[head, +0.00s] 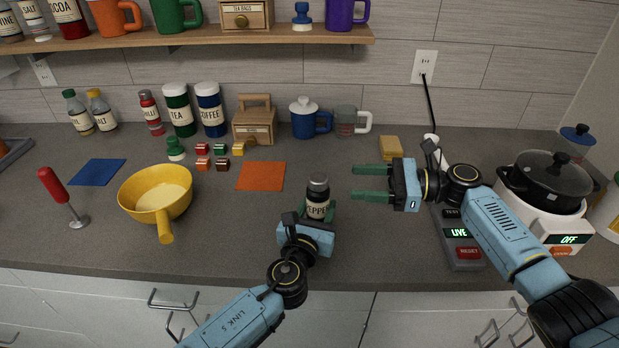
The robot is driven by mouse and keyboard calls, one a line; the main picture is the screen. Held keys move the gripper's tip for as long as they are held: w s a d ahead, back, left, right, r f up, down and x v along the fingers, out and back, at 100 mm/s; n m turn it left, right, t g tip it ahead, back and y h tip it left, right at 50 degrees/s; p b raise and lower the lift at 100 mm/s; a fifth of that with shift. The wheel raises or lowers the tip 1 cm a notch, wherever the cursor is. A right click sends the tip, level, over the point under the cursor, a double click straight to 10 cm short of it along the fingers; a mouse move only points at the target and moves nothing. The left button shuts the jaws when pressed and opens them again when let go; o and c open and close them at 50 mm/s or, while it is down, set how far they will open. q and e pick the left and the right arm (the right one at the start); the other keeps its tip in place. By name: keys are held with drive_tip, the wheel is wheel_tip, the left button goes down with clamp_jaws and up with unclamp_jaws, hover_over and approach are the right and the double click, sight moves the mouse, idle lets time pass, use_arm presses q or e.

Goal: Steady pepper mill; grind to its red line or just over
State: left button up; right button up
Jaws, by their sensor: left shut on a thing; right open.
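The green fingers are partly hidden behind the wrist and mill. My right gripper (370,183) is open and empty, right of the mill and apart from it, fingers pointing left. A red line on the mill cannot be made out from here.
An orange mat (261,177) and a yellow pan (150,196) lie left of the mill. A yellow sponge (391,147) lies behind my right gripper. A power strip (461,245) and a stove with a black pot (550,180) are at right. Bare counter surrounds the mill.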

sight(318, 182)
drive_tip(key=shift+g+y, duration=0.4)
drive_tip(key=shift+y, duration=0.1)
drive_tip(key=a, duration=1.1)
drive_tip(key=shift+s+a+r, duration=0.15)
drive_tip(key=shift+a+r, duration=0.1)
drive_tip(key=shift+r, duration=0.15)
drive_tip(key=c, duration=1)
drive_tip(key=shift+t, duration=0.3)
